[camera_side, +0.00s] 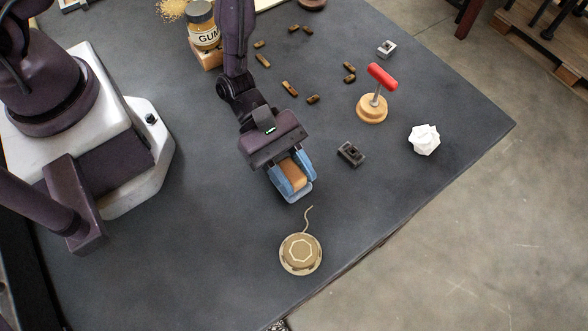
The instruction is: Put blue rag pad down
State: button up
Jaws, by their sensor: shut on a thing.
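My gripper (292,178) is near the middle of the dark table, pointing down and toward the front. It is shut on the blue rag pad (297,195), which shows a brown block in its middle and blue along its sides and lower end. The fingers are hard to tell apart from the pad's blue parts. Whether the pad touches the table or is held a little above it, I cannot tell.
A round tan piece (300,254) with a string lies just in front of the pad. A small dark block (351,153), a red-handled stamp (373,98) and a white crumpled lump (424,139) are to the right. A gum jar (204,27) stands behind. The front left is clear.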

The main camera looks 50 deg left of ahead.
jog(key=shift+f, duration=0.15)
jog(key=o, duration=0.9)
